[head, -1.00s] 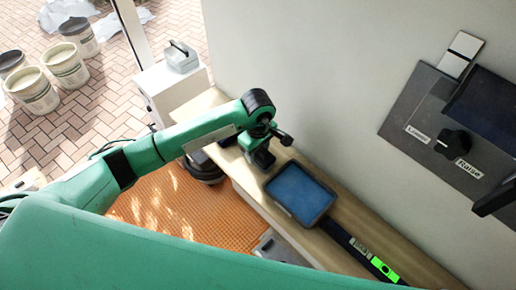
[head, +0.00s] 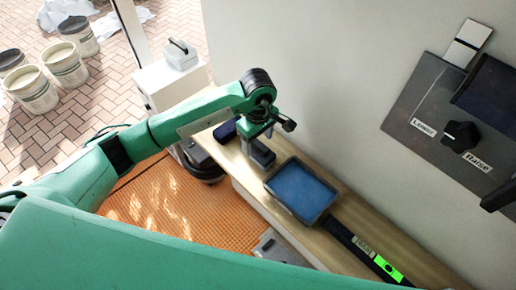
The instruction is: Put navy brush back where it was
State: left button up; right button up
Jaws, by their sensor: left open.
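My left gripper (head: 259,132) is over the wooden bench, pointing down, with its jaws open. A dark block-shaped object (head: 263,153) stands on the bench just below the jaws; its shade is too dark to tell whether it is the navy brush. A navy object (head: 224,131), brush-sized, lies on the bench to the left of the gripper, partly close behind my arm. Neither object's bristles can be made out. My right gripper is not in view.
A tray with a blue surface (head: 300,190) lies on the wooden bench (head: 233,158), right of the dark block. A wall panel with a knob (head: 461,136) is at right. Orange matting (head: 150,205) covers the floor.

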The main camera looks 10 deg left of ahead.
aim_at(258, 143)
pick_arm(q)
notch_tip(258, 143, up, 7)
jog(key=b, duration=0.2)
jog(key=shift+f+b, duration=0.15)
jog(key=shift+b, duration=0.15)
jog(key=shift+r, duration=0.65)
